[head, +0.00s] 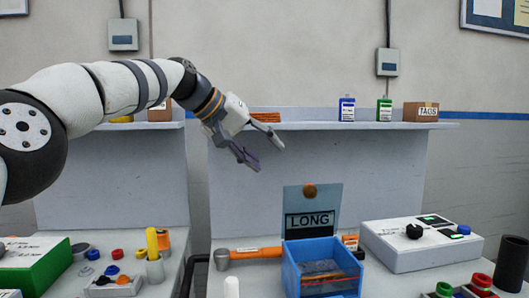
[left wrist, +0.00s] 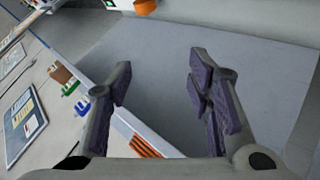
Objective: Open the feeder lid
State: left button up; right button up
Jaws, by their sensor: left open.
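The feeder is a blue open-topped box (head: 321,282) at the front middle of the bench in the head view. Dark and orange pieces lie inside it. Its translucent lid (head: 333,205) stands upright at the back edge of the box, with an orange-brown knob (head: 309,191) near its top. A label reading LONG (head: 310,221) shows at the lid. My left gripper (head: 266,155) is open and empty, above and left of the lid, apart from it. Its two spread fingers also show in the left wrist view (left wrist: 159,75). My right gripper is not in view.
An orange-handled hammer (head: 255,253) lies left of the feeder. A white control box (head: 420,244) stands to the right, with red and green buttons in front. A shelf (head: 320,126) with bottles and a TAGS box runs behind. Small coloured parts and a green box (head: 35,270) are at left.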

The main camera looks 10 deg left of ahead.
pick_arm(q)
jog(key=v, duration=1.1)
jog(key=shift+s+r, duration=0.1)
